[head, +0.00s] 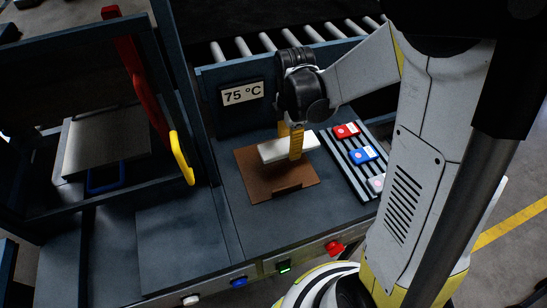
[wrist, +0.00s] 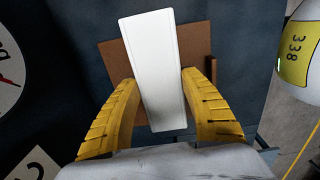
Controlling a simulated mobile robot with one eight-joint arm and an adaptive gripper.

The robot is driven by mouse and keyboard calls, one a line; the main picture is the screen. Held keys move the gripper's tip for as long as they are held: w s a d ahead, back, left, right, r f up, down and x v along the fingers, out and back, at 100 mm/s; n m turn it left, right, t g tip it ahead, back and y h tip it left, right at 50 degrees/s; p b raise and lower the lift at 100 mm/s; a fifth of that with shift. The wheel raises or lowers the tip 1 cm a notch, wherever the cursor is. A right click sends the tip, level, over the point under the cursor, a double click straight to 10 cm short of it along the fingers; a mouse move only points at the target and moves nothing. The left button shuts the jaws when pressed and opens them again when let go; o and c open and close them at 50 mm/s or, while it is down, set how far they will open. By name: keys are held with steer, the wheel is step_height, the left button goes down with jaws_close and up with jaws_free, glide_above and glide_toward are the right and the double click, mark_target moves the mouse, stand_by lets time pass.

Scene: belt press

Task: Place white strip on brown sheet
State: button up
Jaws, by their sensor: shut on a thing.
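The white strip (wrist: 152,60) is held between the two yellow fingers of my gripper (wrist: 160,100) in the wrist view. In the head view the strip (head: 272,152) shows over the far part of the brown sheet (head: 256,184). My gripper (head: 290,142) points down there, shut on the strip. The brown sheet lies flat on the dark table and also shows behind the strip in the wrist view (wrist: 198,48). It has a small raised brown piece at its near edge. I cannot tell whether the strip touches the sheet or is just above it.
A slatted rack (head: 352,178) with red, blue and pink-white blocks stands right of the sheet. A 75 °C display (head: 243,93) is behind. A press with a red and yellow lever (head: 182,158) and metal plate (head: 105,140) is left. Buttons line the front edge.

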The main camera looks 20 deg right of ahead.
mark_target(273, 144)
steer(key=a+f, duration=0.1)
steer(key=w+a, duration=0.1)
steer(key=a+f, duration=0.1)
steer(key=a, duration=0.1)
steer(key=shift+w+f+b, duration=0.25)
steer(key=shift+f+b, duration=0.05)
steer(key=shift+f, duration=0.05)
steer(key=shift+f+b, duration=0.5)
steer(key=shift+f, duration=1.4)
steer(key=shift+f, duration=0.1)
steer(key=shift+f, duration=0.15)
steer(key=o, duration=1.3)
steer(key=shift+r, duration=0.2)
